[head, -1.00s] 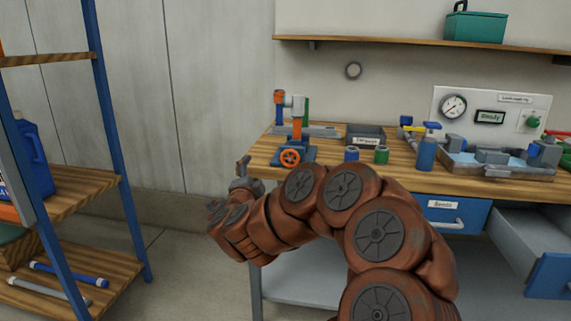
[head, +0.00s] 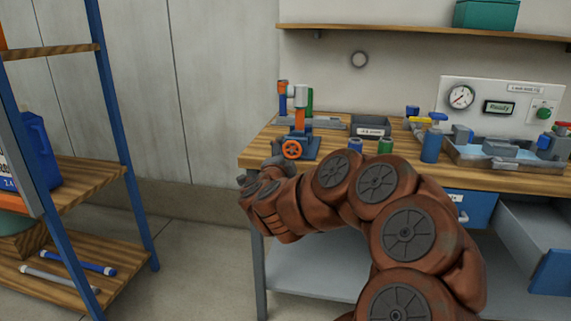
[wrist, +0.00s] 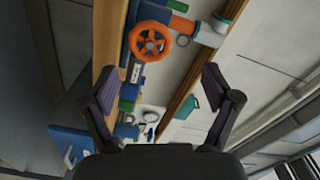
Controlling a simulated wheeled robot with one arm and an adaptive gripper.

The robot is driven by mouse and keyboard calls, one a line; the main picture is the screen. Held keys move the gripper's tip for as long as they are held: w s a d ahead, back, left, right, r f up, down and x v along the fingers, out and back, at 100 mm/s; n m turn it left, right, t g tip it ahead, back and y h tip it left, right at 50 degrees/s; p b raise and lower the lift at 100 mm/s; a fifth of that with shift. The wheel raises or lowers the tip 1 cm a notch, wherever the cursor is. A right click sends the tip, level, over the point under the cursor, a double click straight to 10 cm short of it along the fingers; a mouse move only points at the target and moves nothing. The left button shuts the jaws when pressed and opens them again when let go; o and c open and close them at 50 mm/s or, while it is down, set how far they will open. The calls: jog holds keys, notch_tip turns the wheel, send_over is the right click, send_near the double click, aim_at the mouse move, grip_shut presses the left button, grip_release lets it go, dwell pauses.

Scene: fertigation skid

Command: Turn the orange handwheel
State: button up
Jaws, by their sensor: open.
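The orange handwheel (head: 292,149) is on the front of a blue-based pipe fixture (head: 300,135) at the left end of the workbench. In the wrist view the handwheel (wrist: 150,40) shows face-on, beyond and above the gap between my fingertips. My gripper (wrist: 160,85) is open and empty, its two fingers wide apart. In the head view my gripper (head: 262,172) is at the bench's front left edge, below and left of the handwheel and apart from it. My arm partly hides the gripper there.
The wooden bench top (head: 258,155) holds a grey bin (head: 371,130), several small bottles and a sink tray (head: 500,158) to the right. An open drawer (head: 545,235) juts out at lower right. A blue-framed shelf rack (head: 120,130) stands at left.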

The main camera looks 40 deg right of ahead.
notch_tip(320, 180, up, 8)
dwell(0.4)
jog(key=shift+a, duration=0.1)
